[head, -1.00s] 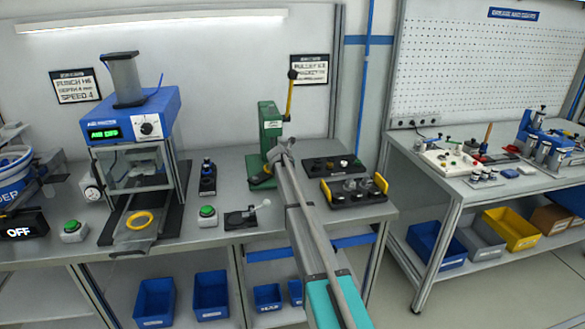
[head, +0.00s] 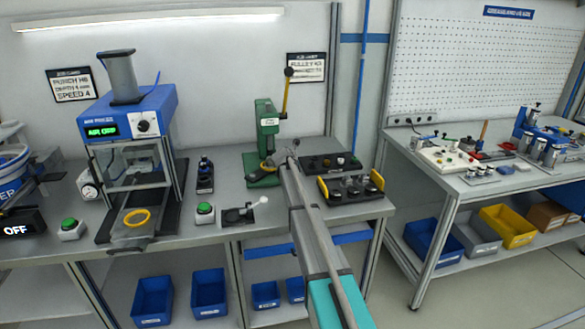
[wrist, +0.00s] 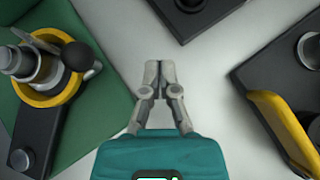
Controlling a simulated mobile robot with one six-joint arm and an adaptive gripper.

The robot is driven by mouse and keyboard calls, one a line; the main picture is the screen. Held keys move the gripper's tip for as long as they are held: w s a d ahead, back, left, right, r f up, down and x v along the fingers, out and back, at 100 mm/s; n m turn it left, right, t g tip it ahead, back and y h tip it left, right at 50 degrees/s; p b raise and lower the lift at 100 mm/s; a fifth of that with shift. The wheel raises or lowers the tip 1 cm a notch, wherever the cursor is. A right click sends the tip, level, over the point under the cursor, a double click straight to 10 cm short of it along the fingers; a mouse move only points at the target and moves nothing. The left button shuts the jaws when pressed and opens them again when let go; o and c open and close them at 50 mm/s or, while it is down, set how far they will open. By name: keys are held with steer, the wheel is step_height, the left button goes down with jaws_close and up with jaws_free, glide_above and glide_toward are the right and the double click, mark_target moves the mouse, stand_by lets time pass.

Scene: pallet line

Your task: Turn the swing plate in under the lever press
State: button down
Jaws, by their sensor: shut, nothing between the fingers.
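The green lever press (head: 268,133) stands on the bench, with its yellow lever (head: 285,98) upright and a black knob on top. In the wrist view its green base (wrist: 90,110) is at the left. The dark swing plate (wrist: 42,120) lies over that base, with a yellow ring (wrist: 50,95) around a grey metal part and a black ball knob (wrist: 78,55) beside it. My gripper (wrist: 159,68) is shut and empty, over the grey bench to the right of the base, apart from the ball knob. In the head view my arm partly hides the press's right side.
A dark tray with yellow handles (head: 378,181) stands to the right, and its handle (wrist: 280,130) shows in the wrist view. Another dark tray (head: 325,160) lies behind it. A small dark fixture (head: 236,215) and a green button (head: 205,208) are at the left. Bare bench lies between base and trays.

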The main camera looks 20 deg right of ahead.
steer(key=s+d+r+p, duration=0.3)
steer(key=s+r+p, duration=0.2)
steer(key=s+r, duration=0.1)
steer(key=shift+s+d+r+p, duration=0.15)
steer(key=shift+s+d+p, duration=0.05)
steer(key=shift+d+p, duration=0.15)
stand_by(0.5)
steer(key=s+a+f+m+g+y, duration=0.2)
steer(key=s+a+m, duration=0.5)
steer(key=s, duration=0.8)
steer(key=s+a+f+m+g+y, duration=0.2)
steer(key=s+a+m, duration=0.6)
steer(key=s+m, duration=0.4)
steer(key=s+a+f+m+g+y, duration=0.1)
steer(key=s+a+m, duration=0.6)
steer(key=s, duration=1.2)
steer(key=m+g+y+p, duration=0.1)
steer(key=m+g, duration=0.1)
steer(key=shift+s+a+f+g, duration=0.2)
steer(key=shift+a+f+g, duration=0.1)
steer(key=shift+f+g, duration=0.1)
